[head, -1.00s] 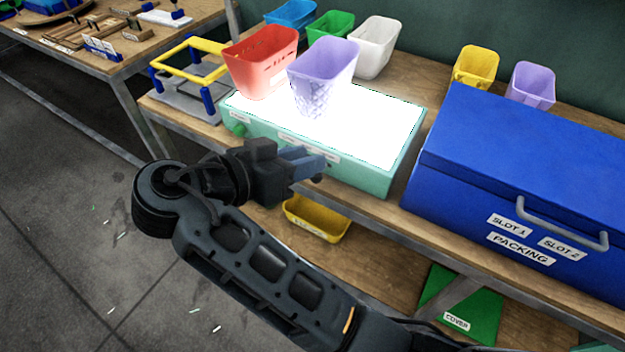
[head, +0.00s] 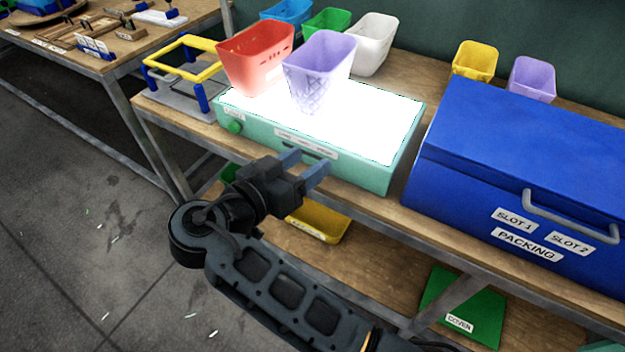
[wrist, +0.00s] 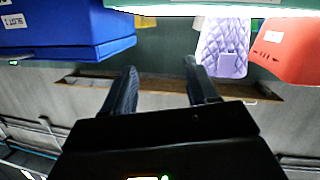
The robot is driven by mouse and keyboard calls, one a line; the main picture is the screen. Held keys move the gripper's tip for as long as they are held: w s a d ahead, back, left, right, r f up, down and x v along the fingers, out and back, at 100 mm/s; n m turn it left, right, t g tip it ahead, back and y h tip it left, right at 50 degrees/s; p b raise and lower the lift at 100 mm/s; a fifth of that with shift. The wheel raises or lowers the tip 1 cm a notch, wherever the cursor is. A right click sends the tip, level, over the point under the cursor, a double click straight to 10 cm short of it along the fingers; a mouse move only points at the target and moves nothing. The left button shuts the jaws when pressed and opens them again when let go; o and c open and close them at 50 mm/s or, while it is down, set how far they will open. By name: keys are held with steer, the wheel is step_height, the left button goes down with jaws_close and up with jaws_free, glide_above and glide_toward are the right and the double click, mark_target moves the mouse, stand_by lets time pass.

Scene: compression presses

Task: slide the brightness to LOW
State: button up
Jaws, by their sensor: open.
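A teal light box (head: 365,174) with a glowing white top stands on the table. Its front face has a green knob (head: 235,128) at the left and a row of small white labels (head: 305,143) in the middle. A dark slot shows below the labels, partly hidden by my fingers. My gripper (head: 306,164) is open and empty, in front of the box's front face, with its fingers pointing at the area below the labels. I cannot tell whether they touch it. In the wrist view my two fingers (wrist: 160,82) are spread apart, and the bright box edge lies along the top.
A red bin (head: 255,60) and a purple bin (head: 318,72) stand on the lit top. A blue packing case (head: 515,170) with a handle is close on the right. A yellow tray (head: 320,222) sits on the lower shelf. A yellow-and-blue frame (head: 180,68) stands at the left.

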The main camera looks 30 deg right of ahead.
step_height(320, 180, down, 13)
steer(key=w+n+t+y+b, duration=0.1)
steer(key=w+n+t+b, duration=0.1)
steer(key=n+t+b, duration=0.35)
steer(key=shift+m+t, duration=0.55)
steer(key=shift+m, duration=0.1)
steer(key=shift+p+x, duration=1.65)
steer(key=shift+x, duration=2.4)
steer(key=shift+f, duration=0.1)
jaws_close()
